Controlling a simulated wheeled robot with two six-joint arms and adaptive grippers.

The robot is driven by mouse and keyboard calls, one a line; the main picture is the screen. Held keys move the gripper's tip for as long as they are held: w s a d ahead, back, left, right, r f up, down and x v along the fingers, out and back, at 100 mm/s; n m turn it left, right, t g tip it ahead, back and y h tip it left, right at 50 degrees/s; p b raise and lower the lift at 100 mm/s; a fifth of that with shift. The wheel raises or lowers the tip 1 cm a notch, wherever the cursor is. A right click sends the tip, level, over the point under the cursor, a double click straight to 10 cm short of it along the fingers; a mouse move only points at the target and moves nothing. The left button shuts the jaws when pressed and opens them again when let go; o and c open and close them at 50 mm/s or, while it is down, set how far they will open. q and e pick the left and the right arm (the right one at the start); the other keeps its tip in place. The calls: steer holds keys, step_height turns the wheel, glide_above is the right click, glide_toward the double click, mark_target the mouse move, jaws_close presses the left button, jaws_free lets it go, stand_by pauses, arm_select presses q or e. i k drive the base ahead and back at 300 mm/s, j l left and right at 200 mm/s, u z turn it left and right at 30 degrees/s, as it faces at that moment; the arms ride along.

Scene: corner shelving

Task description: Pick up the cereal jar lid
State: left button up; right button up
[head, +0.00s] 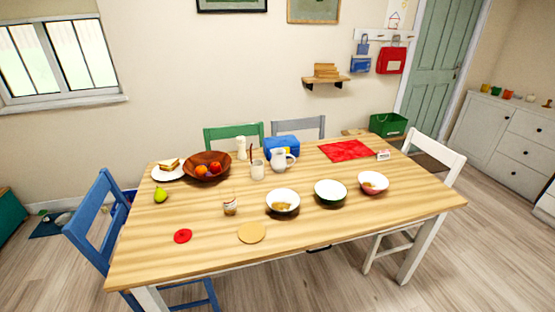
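A flat red round piece (182,236), lid-like, lies on the near left of the wooden table (340,222). A flat tan disc (251,232) lies to its right near the front edge. I cannot tell for sure which of the two is the cereal jar lid. A small jar with a pale label (230,205) stands between and behind them. A taller whitish container (241,148) stands at the back of the table. Neither of my grippers shows in the head view.
Chairs (103,215) surround the table. The front right tabletop is clear.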

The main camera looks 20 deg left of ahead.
mark_target(184, 235)
steer(key=u, duration=1.4)
